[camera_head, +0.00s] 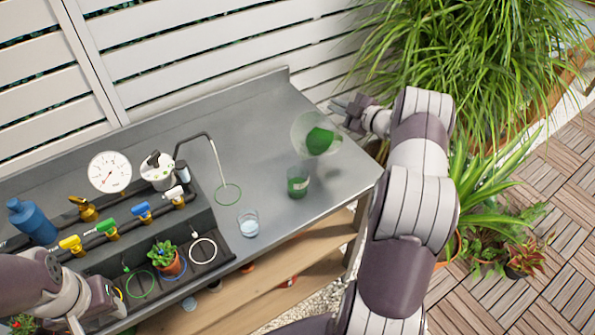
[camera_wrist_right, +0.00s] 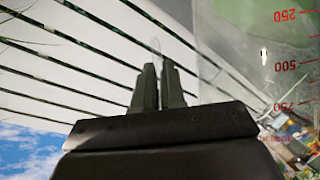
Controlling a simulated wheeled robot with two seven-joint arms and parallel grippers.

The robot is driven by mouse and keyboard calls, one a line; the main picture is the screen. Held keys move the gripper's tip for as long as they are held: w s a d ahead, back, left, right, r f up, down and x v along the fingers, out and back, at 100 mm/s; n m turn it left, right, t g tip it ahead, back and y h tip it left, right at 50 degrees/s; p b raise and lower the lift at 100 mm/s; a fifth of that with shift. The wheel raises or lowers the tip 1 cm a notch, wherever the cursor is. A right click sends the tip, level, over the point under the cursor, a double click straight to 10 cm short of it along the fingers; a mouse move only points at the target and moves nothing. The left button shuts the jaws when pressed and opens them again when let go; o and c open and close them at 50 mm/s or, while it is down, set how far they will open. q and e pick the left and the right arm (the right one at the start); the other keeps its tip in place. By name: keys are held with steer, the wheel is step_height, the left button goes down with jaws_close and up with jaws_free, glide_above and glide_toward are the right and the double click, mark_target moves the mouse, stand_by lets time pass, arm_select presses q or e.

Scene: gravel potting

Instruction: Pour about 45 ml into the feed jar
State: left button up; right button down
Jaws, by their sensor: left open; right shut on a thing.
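A clear beaker (camera_head: 303,127) with green liquid is tilted in the air over the right end of the bench. In the right wrist view its wall (camera_wrist_right: 235,60) shows red marks, upside down. My right gripper (camera_head: 338,106) is beside it, shut on part of it; the exact grip is hard to see. In the wrist view the gripper's fingers (camera_wrist_right: 158,85) are close together. A glass jar (camera_head: 298,181) holding green liquid stands upright below the beaker. I cannot tell whether a stream runs between them. My left gripper (camera_head: 103,308) is open and empty at the lower left.
A small glass with pale contents (camera_head: 248,226) stands near the bench's front edge. A thin bent spout (camera_head: 215,160) rises over a green ring (camera_head: 228,194). Coloured valves, a gauge (camera_head: 110,172), a blue bottle (camera_head: 33,222) and a potted succulent (camera_head: 166,258) crowd the left.

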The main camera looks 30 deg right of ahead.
steer(key=w+d+f+m+g+y+b, duration=0.1)
steer(key=d+f+b, duration=0.1)
steer(key=f, duration=0.1)
steer(key=w+d+f+m+y+b, duration=0.1)
steer(key=d+f+m+b, duration=0.1)
steer(key=f+b, duration=0.1)
steer(key=w+d+f+m+g+b, duration=0.1)
steer(key=d+f+m+b, duration=0.1)
steer(key=f, duration=0.1)
steer(key=shift+w+f+g+y+b, duration=0.15)
steer(key=shift+g+y+b, duration=0.15)
steer(key=shift+y+b, duration=0.1)
steer(key=shift+d+m+b, duration=0.1)
steer(key=shift+m+b, duration=0.4)
steer(key=shift+b, duration=0.1)
stand_by(1.9)
